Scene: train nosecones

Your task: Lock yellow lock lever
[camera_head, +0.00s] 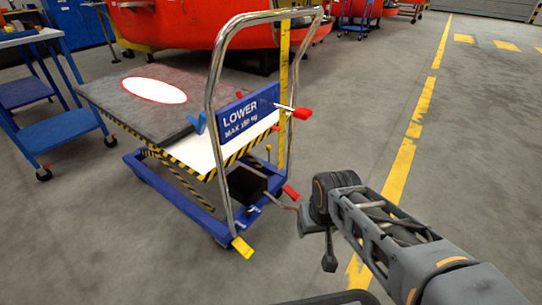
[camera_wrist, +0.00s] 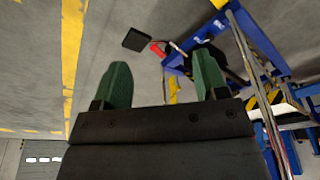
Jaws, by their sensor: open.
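The yellow lock lever (camera_head: 242,246) is a flat yellow tab low at the near corner of the blue lift cart's base, by a caster. In the wrist view, a yellow piece (camera_wrist: 172,88) that looks like this lever shows between the fingers, close to the right one, its lower part hidden by my gripper body. My gripper (camera_head: 314,232) is to the right of the lever in the head view, apart from it. In the wrist view, my gripper (camera_wrist: 162,66) has its two green fingers wide apart with nothing held.
The lift cart's base (camera_head: 190,205) carries a chrome handle (camera_head: 213,100) and a blue "LOWER" sign (camera_head: 248,112). A red pedal (camera_head: 290,192) sticks out near my gripper. A blue trolley (camera_head: 60,125) stands at the left. The floor at the right is clear.

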